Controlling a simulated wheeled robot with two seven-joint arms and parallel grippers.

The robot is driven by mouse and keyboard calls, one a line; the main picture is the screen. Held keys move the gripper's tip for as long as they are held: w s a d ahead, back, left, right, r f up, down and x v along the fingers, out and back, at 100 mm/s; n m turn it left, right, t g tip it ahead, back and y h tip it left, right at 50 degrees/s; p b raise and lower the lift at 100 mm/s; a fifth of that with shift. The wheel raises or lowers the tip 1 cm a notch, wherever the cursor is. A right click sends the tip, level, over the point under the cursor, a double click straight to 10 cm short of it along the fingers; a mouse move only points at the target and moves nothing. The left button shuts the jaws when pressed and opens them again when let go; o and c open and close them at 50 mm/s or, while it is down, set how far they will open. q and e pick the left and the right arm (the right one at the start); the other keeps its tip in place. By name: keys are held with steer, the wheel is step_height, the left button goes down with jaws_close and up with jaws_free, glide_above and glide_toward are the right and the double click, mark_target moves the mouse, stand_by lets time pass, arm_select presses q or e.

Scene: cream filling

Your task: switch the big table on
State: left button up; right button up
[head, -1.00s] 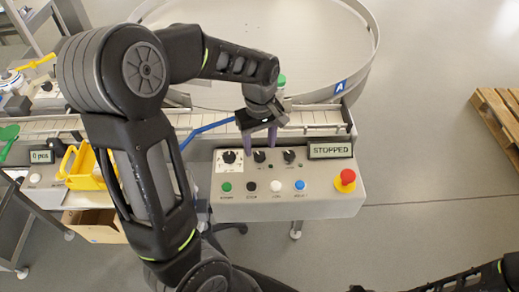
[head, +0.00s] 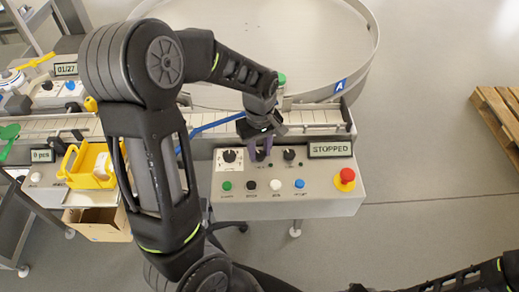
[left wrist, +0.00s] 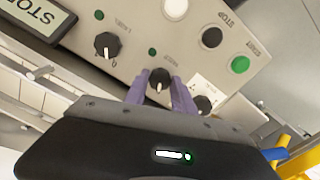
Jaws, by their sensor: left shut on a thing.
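The big round table (head: 300,75), marked with a blue A tag, stands behind a grey control panel (head: 330,200). The panel's display (head: 330,149) reads STOPPED. My left gripper (head: 260,154) is at the middle knob in the panel's upper row, shut on it. In the left wrist view its purple fingers sit on both sides of the black middle knob (left wrist: 159,79). A left knob (head: 229,156) and a right knob (head: 289,155) flank it. Below are a green button (head: 227,186), a black one, a white one and a blue one. My right gripper is out of view.
A red emergency button (head: 346,176) on a yellow base is at the panel's right end. A slatted conveyor (head: 310,118) runs behind the panel. A yellow holder (head: 92,165) stands to the left. A wooden pallet (head: 498,122) lies far right on otherwise open floor.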

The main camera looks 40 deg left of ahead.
arm_select(q)
jaws_close()
